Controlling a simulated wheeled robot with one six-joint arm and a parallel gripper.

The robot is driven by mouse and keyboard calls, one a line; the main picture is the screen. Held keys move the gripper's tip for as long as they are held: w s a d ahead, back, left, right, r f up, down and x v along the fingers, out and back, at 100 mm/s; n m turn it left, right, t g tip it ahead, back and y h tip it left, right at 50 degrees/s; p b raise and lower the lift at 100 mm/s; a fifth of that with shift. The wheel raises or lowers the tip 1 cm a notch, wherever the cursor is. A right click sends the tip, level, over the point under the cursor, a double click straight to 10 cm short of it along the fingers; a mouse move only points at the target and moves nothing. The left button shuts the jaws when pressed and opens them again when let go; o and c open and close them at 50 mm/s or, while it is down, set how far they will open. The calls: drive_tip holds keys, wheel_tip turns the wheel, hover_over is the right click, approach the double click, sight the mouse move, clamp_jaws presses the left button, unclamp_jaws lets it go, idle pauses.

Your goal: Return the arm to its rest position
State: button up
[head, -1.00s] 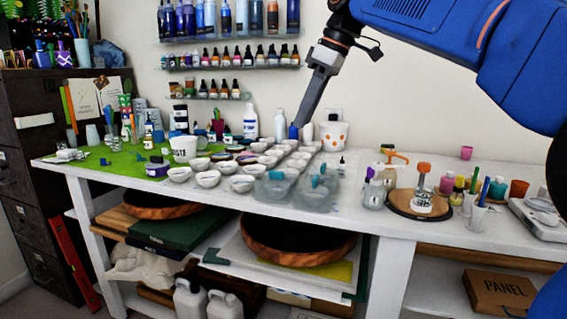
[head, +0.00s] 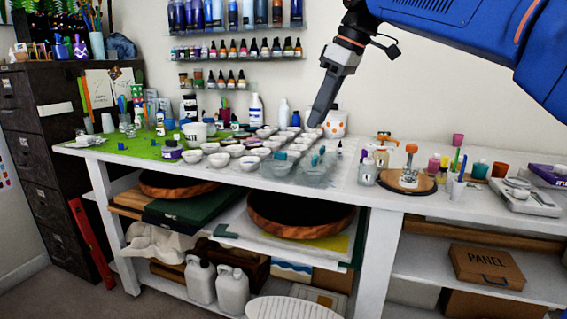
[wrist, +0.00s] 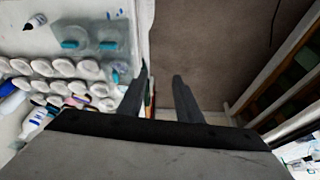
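My gripper (head: 314,122) hangs from my blue arm at the upper right of the head view, in front of the worktable (head: 352,178). In the wrist view its two dark fingers (wrist: 164,88) stand apart with nothing between them. The floor and the table's edge show beyond the fingers. In the head view the fingers overlap each other, and the tips appear near the white cups at the back of the table.
Rows of small white cups (head: 219,160) and clear tubs (head: 277,169) with teal pieces cover the table's middle. A round wooden board (head: 425,183) with a small jar stands to the right. Shelves of bottles (head: 237,51) hang on the wall. A dark cabinet (head: 40,150) stands at left.

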drive_tip(key=s+d+f+m+t+h, duration=0.1)
drive_tip(key=s+d+f+m, duration=0.3)
drive_tip(key=s+d+f, duration=0.3)
drive_tip(key=s+d+f+m+t+h, duration=0.1)
drive_tip(key=s+d+f+m, duration=0.3)
drive_tip(key=f, duration=1.3)
drive_tip(key=s+d+f+m+t+h, duration=0.1)
drive_tip(key=s+d+f+m, duration=0.3)
drive_tip(key=s+d+f, duration=0.5)
drive_tip(key=s+f+h, duration=0.1)
drive_tip(key=s+f, duration=0.2)
drive_tip(key=s, duration=0.3)
drive_tip(key=shift+s+d+f+m, duration=0.15)
drive_tip(key=shift+s+d+m, duration=0.05)
drive_tip(key=shift+d+m, duration=0.2)
